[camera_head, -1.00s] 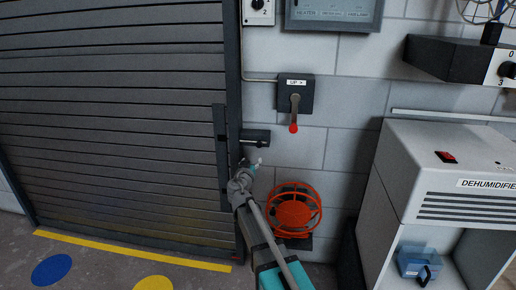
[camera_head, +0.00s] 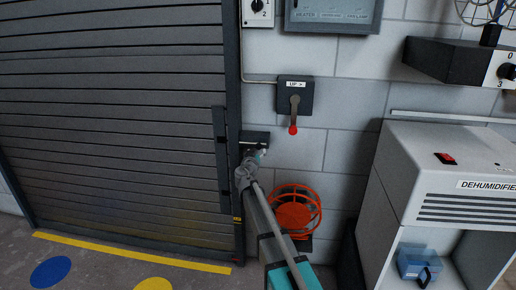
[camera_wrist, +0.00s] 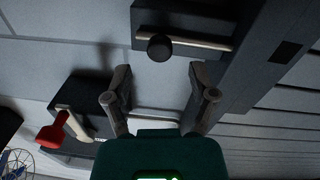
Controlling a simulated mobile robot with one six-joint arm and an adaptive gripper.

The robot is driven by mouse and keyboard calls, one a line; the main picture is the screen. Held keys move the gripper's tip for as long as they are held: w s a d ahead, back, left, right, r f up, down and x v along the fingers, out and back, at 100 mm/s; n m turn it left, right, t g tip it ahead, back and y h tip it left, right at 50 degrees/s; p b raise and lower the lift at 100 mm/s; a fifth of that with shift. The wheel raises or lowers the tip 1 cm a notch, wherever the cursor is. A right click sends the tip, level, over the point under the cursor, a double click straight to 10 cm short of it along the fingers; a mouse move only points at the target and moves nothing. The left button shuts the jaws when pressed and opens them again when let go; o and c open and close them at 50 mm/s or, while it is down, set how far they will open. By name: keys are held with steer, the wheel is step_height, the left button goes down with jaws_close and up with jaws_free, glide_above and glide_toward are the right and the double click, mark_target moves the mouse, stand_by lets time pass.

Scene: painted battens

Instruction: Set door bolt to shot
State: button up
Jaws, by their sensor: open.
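The door bolt (camera_head: 250,136) is a dark housing on the wall at the right edge of the grey roller door (camera_head: 110,120). In the wrist view the bolt housing (camera_wrist: 180,14) shows a pale rod (camera_wrist: 205,42) and a round black knob (camera_wrist: 160,47). The rod seems to end near the housing's door-side edge, short of a dark slot (camera_wrist: 285,52) in the door strip. My gripper (camera_head: 258,154) is just below the bolt in the head view. In the wrist view my gripper (camera_wrist: 160,74) is open and empty, its fingers apart, with the knob just beyond and between the tips.
A lever switch with a red tip (camera_head: 294,105) is above and right of the bolt. An orange round reel or fan (camera_head: 297,212) is below right. A white dehumidifier (camera_head: 440,165) stands at right. A dark vertical strip (camera_head: 221,150) runs along the door's edge.

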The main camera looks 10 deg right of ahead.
mark_target(258, 148)
steer(key=shift+x, duration=2.45)
steer(key=shift+c, duration=0.3)
jaws_close()
